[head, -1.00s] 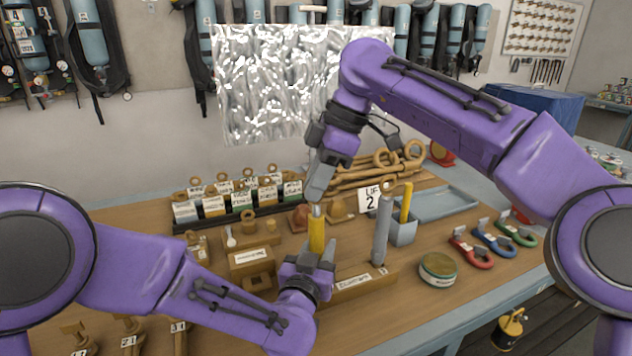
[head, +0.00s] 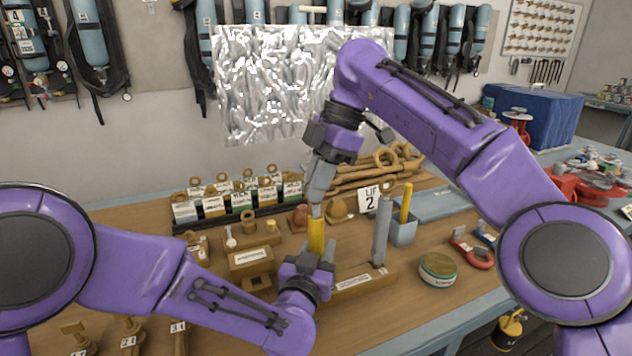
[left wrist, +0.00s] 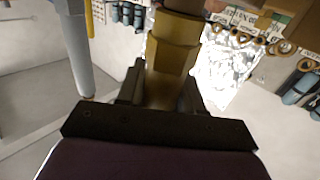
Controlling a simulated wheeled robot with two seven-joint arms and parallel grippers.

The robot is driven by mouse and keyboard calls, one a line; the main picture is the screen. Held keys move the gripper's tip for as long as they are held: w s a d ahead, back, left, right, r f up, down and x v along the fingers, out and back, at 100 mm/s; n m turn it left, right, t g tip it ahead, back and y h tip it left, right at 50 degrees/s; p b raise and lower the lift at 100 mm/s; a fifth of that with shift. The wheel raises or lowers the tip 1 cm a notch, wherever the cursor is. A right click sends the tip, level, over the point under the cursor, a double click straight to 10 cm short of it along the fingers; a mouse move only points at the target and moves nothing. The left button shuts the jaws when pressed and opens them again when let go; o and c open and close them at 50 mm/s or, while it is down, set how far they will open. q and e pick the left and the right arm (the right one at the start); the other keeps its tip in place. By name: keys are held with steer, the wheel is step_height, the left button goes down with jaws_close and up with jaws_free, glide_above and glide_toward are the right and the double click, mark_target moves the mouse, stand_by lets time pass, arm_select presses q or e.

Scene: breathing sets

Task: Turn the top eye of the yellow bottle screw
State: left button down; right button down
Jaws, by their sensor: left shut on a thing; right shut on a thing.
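The yellow bottle screw (head: 316,236) stands upright above the bench in the head view. My left gripper (head: 312,262) is shut on its lower part from below. In the left wrist view the yellow body (left wrist: 172,45) rises from between the left jaws. My right gripper (head: 318,192) comes down from above and is shut on the top end of the bottle screw. The top eye is hidden by the right fingers, and only a short grey piece shows between them and the yellow body.
A grey upright post (head: 382,230) stands on a labelled wooden block (head: 352,284) right of the bottle screw. A grey-blue cup (head: 402,232), a round tin (head: 437,270) and shackles (head: 472,250) lie further right. Labelled boxes (head: 214,206) stand behind left.

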steer(key=c, duration=1.2)
jaws_free()
steer(key=shift+f, duration=0.25)
steer(key=shift+r, duration=0.1)
steer(key=shift+r, duration=0.1)
